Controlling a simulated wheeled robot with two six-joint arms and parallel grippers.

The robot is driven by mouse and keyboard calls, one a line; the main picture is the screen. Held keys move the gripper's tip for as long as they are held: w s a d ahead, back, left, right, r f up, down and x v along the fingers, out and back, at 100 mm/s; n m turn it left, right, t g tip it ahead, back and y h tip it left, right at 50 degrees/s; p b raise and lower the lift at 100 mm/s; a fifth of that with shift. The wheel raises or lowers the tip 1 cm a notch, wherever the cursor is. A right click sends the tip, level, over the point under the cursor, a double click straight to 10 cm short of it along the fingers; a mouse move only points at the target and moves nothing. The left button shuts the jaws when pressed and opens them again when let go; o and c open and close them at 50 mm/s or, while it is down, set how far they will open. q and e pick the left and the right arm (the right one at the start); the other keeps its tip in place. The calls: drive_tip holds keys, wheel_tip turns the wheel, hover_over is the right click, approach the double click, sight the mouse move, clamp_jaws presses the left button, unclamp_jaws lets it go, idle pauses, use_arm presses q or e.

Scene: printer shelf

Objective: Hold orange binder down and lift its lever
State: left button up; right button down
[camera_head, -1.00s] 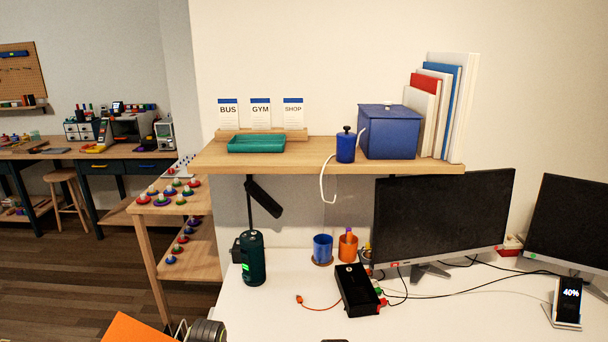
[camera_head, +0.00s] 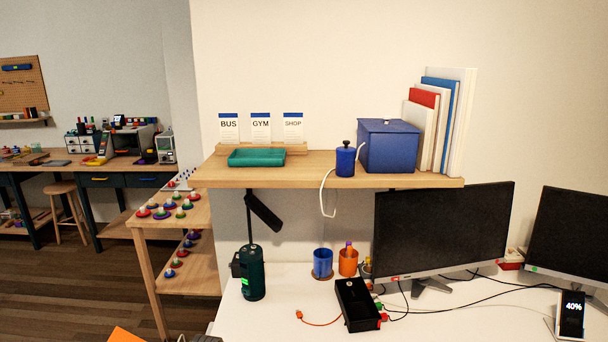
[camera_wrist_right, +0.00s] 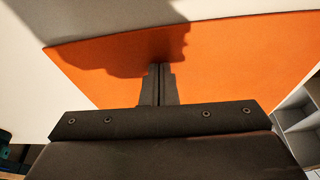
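The orange binder (camera_head: 127,336) shows only as a small corner at the bottom edge of the head view. In the right wrist view a broad orange surface of the binder (camera_wrist_right: 230,60) lies in front of my right gripper (camera_wrist_right: 160,68). Its two fingers are together with only a thin line between them, and nothing shows between them. The fingertips and their shadow overlap the orange surface; I cannot tell whether they touch it. The binder's lever cannot be made out in either view. My left gripper is not in view.
The white desk (camera_head: 270,325) holds a dark green cylinder (camera_head: 252,275), a black box (camera_head: 357,305) with cables, and a monitor (camera_head: 443,230). A wooden shelf (camera_head: 330,178) above carries a teal tray (camera_head: 257,158) and a blue box (camera_head: 388,145).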

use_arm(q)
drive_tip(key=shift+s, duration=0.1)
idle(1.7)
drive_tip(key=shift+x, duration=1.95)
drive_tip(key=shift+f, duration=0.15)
